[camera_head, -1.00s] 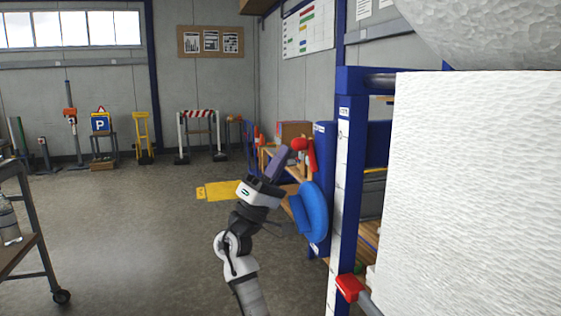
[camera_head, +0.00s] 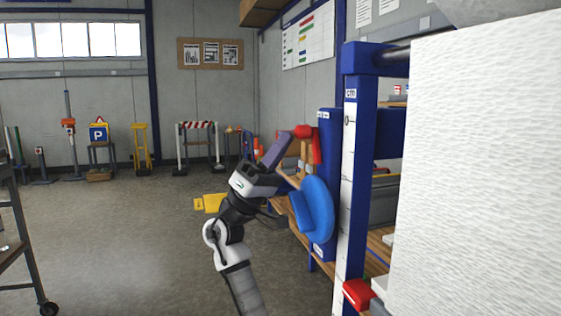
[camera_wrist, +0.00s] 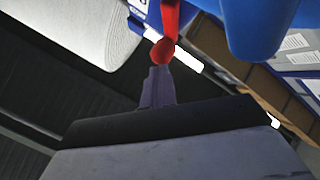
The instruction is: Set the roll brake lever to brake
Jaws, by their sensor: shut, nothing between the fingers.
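The red lever (camera_head: 316,147) with a rounded red knob at its upper left end is on the blue machine frame, above a blue handwheel (camera_head: 320,208). It also shows in the wrist view (camera_wrist: 169,20), with the knob just past my fingertips. My gripper (camera_head: 284,140) is shut and empty, its fingers pointing up and right at the knob. In the wrist view my gripper (camera_wrist: 157,72) ends right at the knob; I cannot tell whether they touch. Any brake marking beside the lever is not readable.
A large white roll (camera_head: 480,170) fills the right side. A blue post (camera_head: 357,180) with a white scale stands between it and the handwheel. A second red handle (camera_head: 357,293) is low by the post.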

